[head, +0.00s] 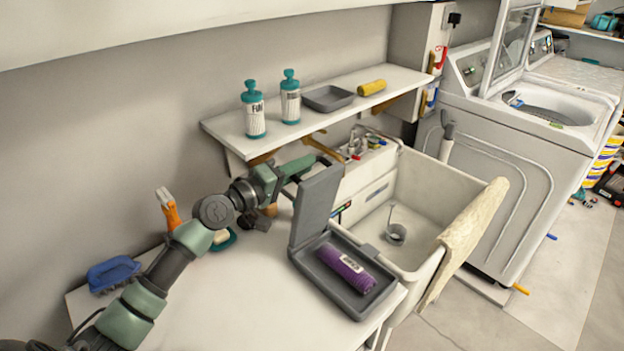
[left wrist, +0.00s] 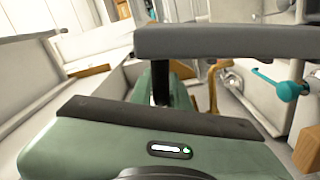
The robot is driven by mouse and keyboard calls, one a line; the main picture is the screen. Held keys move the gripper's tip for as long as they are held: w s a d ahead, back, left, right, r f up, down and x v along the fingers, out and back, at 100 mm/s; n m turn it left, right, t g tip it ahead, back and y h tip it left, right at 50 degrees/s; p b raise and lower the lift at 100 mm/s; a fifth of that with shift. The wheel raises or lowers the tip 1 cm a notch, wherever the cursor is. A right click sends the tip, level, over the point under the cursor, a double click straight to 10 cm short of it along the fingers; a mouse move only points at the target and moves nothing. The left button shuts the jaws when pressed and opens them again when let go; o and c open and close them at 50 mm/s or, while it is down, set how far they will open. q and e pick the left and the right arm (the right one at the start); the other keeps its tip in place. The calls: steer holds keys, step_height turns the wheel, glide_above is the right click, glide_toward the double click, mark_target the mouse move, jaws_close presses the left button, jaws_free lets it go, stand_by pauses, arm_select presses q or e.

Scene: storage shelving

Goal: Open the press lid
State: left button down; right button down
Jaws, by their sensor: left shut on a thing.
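In the left wrist view, a grey bar that looks like the lid (left wrist: 225,40) crosses above the green gripper body. My right gripper is not in view.
A shelf (head: 215,125) above holds two teal-capped bottles (head: 272,104), a grey tray (head: 328,98) and a yellow roll (head: 372,87). The sink (head: 440,185) is right of the press. A blue brush (head: 113,273) lies at left. The counter's front is clear.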

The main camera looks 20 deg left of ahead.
arm_select(q)
steer(key=shift+w+a+f, duration=0.15)
steer(key=shift+a, duration=0.2)
steer(key=c, duration=1.4)
jaws_free()
steer(key=b+v, duration=0.2)
steer(key=v, duration=0.6)
steer(key=shift+w, duration=0.1)
steer(key=shift+f, duration=0.1)
